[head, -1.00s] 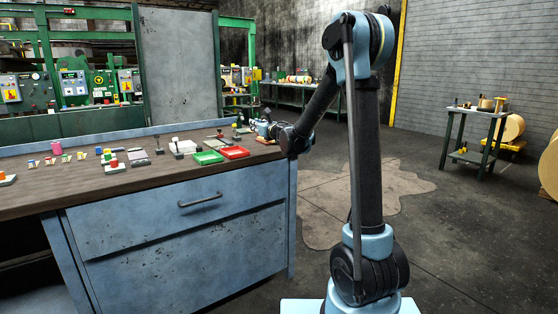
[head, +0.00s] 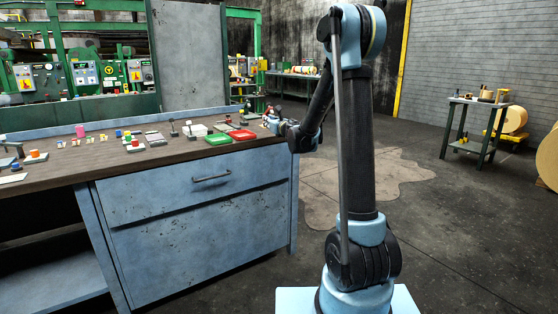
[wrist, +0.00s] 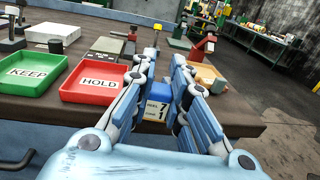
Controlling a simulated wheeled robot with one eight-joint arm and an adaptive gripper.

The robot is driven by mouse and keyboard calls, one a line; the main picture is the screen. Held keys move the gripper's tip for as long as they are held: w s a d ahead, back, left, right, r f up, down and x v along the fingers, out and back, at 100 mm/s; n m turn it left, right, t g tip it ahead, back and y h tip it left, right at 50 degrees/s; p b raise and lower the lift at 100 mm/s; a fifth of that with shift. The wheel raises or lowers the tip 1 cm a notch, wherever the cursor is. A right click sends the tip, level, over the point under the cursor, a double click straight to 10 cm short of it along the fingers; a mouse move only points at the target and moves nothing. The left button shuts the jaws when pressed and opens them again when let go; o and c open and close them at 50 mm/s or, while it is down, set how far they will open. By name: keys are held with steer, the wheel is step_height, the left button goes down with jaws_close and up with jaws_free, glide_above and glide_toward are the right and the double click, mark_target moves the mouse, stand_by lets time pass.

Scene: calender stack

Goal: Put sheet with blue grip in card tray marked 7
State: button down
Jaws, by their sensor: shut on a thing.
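In the wrist view my gripper (wrist: 162,84) is shut on a small blue block (wrist: 160,93), which appears to be the blue grip. A white label (wrist: 155,110) with a 7 and a 1 shows just below the block, between the fingers. I cannot tell whether it belongs to the held sheet or to something behind. The fingers hide most of the held thing. In the head view my gripper (head: 273,121) is small, at the right end of the workbench. No card tray marked 7 can be made out for certain.
The workbench (head: 110,170) bears a green KEEP tray (wrist: 35,72) and a red HOLD tray (wrist: 95,80), left of my gripper in the wrist view. A red-topped stand (wrist: 203,47) and a tan block (wrist: 210,77) are beyond it. Several small coloured items sit at the bench's left.

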steer(key=w+d+f+m+h, duration=0.2)
steer(key=d+f, duration=0.3)
steer(key=d, duration=0.3)
steer(key=w+d+f+m+t+h, duration=0.1)
steer(key=w+d+f+h, duration=0.1)
steer(key=d+f, duration=0.3)
steer(key=w+d+f+m+h, duration=0.2)
steer(key=d+f+h, duration=0.2)
steer(key=d, duration=0.6)
steer(key=shift+w+d+f+m+t+h, duration=0.3)
steer(key=shift+w+d+f+t, duration=0.05)
steer(key=shift+d+f+t, duration=0.05)
